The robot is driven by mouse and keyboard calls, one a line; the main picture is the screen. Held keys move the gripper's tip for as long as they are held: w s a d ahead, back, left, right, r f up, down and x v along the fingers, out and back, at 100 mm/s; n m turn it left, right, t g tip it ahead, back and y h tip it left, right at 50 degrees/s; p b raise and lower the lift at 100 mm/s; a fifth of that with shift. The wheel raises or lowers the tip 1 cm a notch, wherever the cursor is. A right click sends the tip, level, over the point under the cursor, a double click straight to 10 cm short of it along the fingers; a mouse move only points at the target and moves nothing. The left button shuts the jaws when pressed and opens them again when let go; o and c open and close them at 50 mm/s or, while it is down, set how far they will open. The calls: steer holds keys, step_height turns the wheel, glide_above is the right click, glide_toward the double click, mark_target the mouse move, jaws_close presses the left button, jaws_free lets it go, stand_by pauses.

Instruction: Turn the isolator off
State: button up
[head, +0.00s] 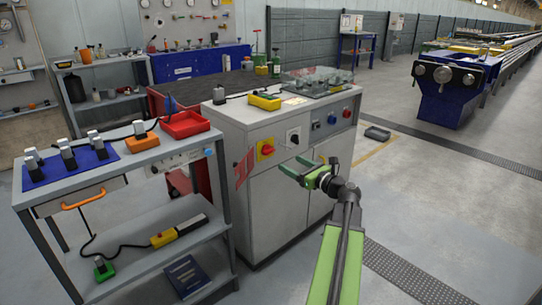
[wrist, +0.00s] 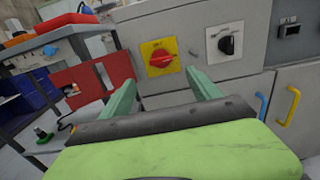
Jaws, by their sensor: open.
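The isolator is a red rotary knob (head: 266,149) on a square yellow plate, on the front of the grey cabinet. In the wrist view the red knob (wrist: 161,58) sits upper middle, just beyond and between my fingertips. Its handle looks roughly sideways there, but its exact setting is too small to read. My gripper (head: 289,162) has green fingers spread apart, with nothing between them. It is in front of the cabinet, slightly right of and below the knob in the head view. In the wrist view my gripper (wrist: 158,78) is apart from the knob.
A black selector switch (head: 293,137) is right of the isolator. A red panel (wrist: 92,82) stands left of the isolator. A grey workbench (head: 120,165) is on the left. Open floor lies right.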

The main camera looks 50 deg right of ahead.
mark_target(270, 152)
steer(key=w, duration=0.8)
steer(key=w+d, duration=0.1)
steer(key=w, duration=0.3)
steer(key=shift+c, duration=0.3)
steer(key=c, duration=1.2)
steer(key=shift+s+a+f, duration=0.1)
steer(key=shift+s+a, duration=0.05)
steer(key=shift+a, duration=0.25)
steer(key=shift+c, duration=0.5)
steer(key=shift+d, duration=0.3)
